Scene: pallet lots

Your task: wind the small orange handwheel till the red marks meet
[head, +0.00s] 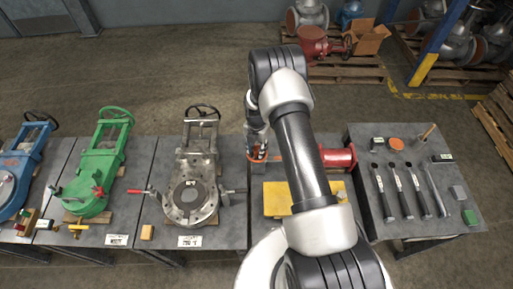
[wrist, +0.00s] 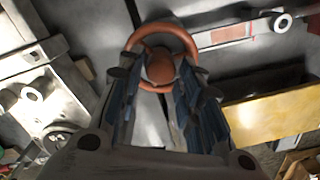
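The small orange handwheel (wrist: 163,37) shows in the wrist view, with a round orange hub (wrist: 163,68) at its middle. My gripper (wrist: 158,80) is over it, its two blue-padded fingers apart on either side of the hub. The fingers cover parts of the rim's sides; I cannot tell whether they touch it. In the head view a bit of orange (head: 257,153) shows below my gripper (head: 257,142), mostly hidden by my arm.
A yellow block (head: 277,199) and a red cylindrical part (head: 338,158) are on the same bench. A grey valve (head: 190,198) and a green valve (head: 97,165) stand to the left. Several tools lie on the right table (head: 365,140).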

